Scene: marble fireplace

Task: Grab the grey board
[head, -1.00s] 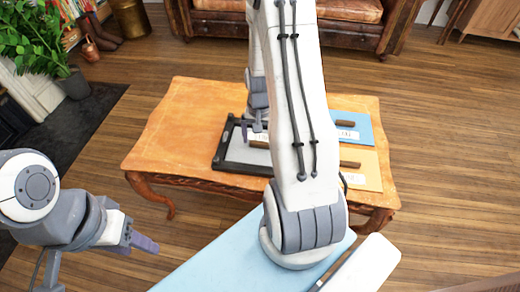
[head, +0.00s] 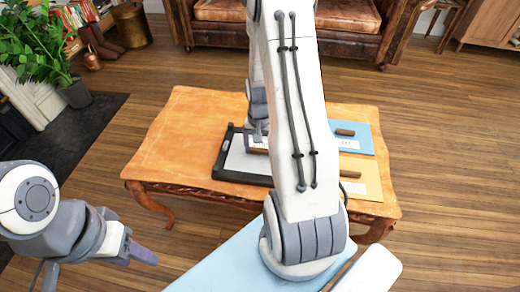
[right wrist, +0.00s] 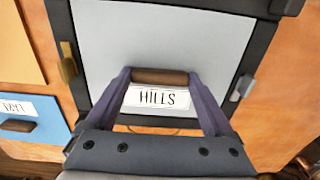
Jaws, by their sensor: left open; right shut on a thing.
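The grey board (head: 238,162) lies flat inside a black-rimmed tray (head: 228,175) on the wooden table. It fills the upper part of the right wrist view (right wrist: 160,35). It has a brown handle (right wrist: 160,76) and a white label reading "HILLS" (right wrist: 157,97). My right gripper (head: 257,143) is shut on the board's handle, with one finger at each end of it in the right wrist view. My right arm hides part of the board and tray in the head view. My left gripper (head: 143,255) is open and empty, off the table at lower left.
A blue board (head: 360,144) and a yellow-orange board (head: 368,185), each with a brown handle and label, lie on the table right of the tray. The wooden table's (head: 185,135) left part is bare. Metal clips (right wrist: 242,88) sit on the tray's sides.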

